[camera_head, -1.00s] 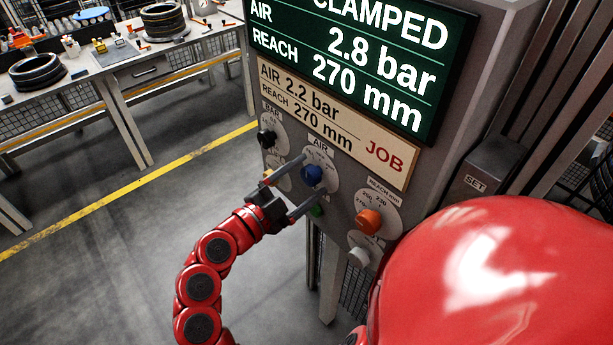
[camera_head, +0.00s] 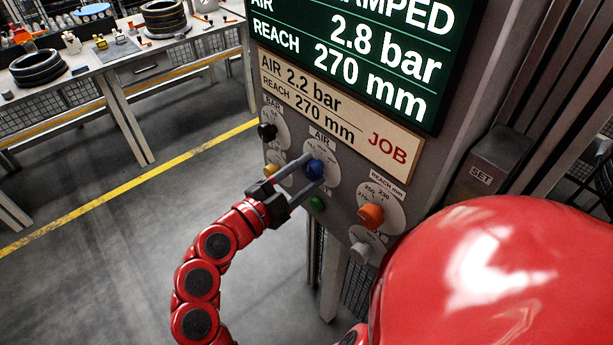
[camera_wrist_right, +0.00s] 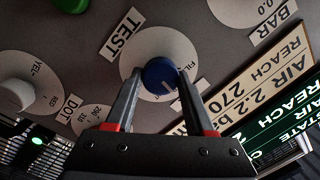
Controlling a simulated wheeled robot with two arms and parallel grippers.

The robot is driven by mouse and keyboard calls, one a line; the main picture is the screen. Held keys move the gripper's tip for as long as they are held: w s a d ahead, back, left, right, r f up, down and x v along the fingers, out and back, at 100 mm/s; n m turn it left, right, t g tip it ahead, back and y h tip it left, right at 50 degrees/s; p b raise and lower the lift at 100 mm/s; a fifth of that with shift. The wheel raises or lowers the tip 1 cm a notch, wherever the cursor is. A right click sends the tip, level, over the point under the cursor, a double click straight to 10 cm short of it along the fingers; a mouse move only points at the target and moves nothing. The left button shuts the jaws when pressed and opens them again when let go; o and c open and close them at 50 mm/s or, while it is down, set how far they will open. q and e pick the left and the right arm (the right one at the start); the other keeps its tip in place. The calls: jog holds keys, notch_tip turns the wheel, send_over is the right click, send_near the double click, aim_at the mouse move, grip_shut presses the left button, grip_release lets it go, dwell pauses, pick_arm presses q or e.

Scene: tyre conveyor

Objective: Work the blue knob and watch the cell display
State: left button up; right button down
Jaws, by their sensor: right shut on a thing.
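The blue knob (camera_head: 314,169) sits on a round white dial under an AIR label. In the right wrist view the blue knob (camera_wrist_right: 160,77) has a pale mark, and TEST and FILL lettering is near it. My right gripper (camera_head: 313,175) has its two fingers on either side of the knob, shut on it. The cell display (camera_head: 360,50) reads 2.8 bar and REACH 270 mm in white on green; its top line is partly cut off, ending in AMPED. The JOB card (camera_head: 335,118) below it reads AIR 2.2 bar, REACH 270 mm. My left gripper is out of view.
A black knob (camera_head: 267,131), a yellow knob (camera_head: 270,170), a green button (camera_head: 317,203), an orange knob (camera_head: 371,216) and a pale knob (camera_head: 360,252) are close around. A SET box (camera_head: 487,170) is to the right. A workbench (camera_head: 115,68) with tyres stands far left, beyond open floor.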

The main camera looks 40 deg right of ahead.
jog(key=m+b, duration=0.5)
jog(key=b, duration=0.1)
jog(key=shift+f+m+b, duration=0.4)
jog(key=shift+r+m+g+h+b, duration=0.15)
jog(key=shift+m+g+h+b, duration=0.15)
jog(key=shift+m+b, duration=0.85)
jog(key=shift+c, duration=1.3)
grip_release()
jog(key=shift+r, duration=0.1)
jog(key=shift+a, duration=0.1)
jog(key=s+a+f+b, duration=0.1)
jog(key=s+a+b, duration=0.1)
jog(key=a, duration=1.5)
jog(key=shift+s+b, duration=0.2)
jog(key=shift+b, duration=0.15)
